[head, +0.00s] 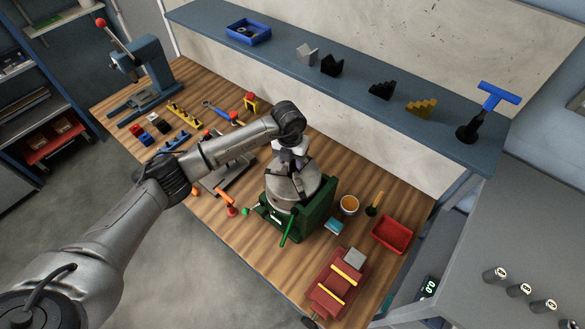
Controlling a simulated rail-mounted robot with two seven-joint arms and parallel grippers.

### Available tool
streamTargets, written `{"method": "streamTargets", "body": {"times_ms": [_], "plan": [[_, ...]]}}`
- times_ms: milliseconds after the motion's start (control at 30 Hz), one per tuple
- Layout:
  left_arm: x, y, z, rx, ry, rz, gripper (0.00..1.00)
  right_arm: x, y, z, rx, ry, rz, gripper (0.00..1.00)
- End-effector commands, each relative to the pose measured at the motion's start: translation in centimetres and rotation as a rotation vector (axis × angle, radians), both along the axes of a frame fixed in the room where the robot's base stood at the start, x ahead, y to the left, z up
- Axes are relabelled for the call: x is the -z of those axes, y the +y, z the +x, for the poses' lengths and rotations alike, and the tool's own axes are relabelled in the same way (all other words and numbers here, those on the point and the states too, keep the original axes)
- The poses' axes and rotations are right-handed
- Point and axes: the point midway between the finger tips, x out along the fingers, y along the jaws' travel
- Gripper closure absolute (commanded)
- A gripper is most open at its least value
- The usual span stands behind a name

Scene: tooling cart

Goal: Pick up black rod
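I cannot make out a separate black rod with certainty. My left arm comes in from the left and bends down at the bench's middle. My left gripper (291,160) is above the round grey chuck (300,190) on the green base (318,207). Its fingers are small and partly hidden by my wrist, so I cannot tell whether they are open, shut or touching the chuck. A dark upright shaft carries a blue T-handle (497,93) in a black holder (468,132) at the shelf's right end. My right gripper is out of view.
The blue-grey shelf (285,52) behind carries a blue tray (248,31) and several blocks. Bare bench lies in front of the green base.

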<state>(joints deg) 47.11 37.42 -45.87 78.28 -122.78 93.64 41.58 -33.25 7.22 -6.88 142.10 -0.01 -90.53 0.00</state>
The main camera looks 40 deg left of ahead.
Motion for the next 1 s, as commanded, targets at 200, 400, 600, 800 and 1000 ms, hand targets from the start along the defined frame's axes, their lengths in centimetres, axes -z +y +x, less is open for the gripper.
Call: {"method": "streamTargets", "body": {"times_ms": [200,400,600,800,1000], "plan": [[-0.04,0.02,0.00,0.000,0.000,0.000,0.76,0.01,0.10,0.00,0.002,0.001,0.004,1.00],[-0.05,0.02,0.00,0.000,0.000,0.000,0.95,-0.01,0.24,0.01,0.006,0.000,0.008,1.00],[-0.06,0.03,0.00,0.000,0.000,0.000,1.00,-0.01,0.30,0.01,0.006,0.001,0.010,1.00],[-0.13,0.03,0.03,0.000,-0.001,0.000,1.00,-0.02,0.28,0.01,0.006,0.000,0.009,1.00],[-1.00,0.07,0.09,0.000,-0.004,0.001,1.00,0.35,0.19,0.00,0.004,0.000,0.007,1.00]]}}
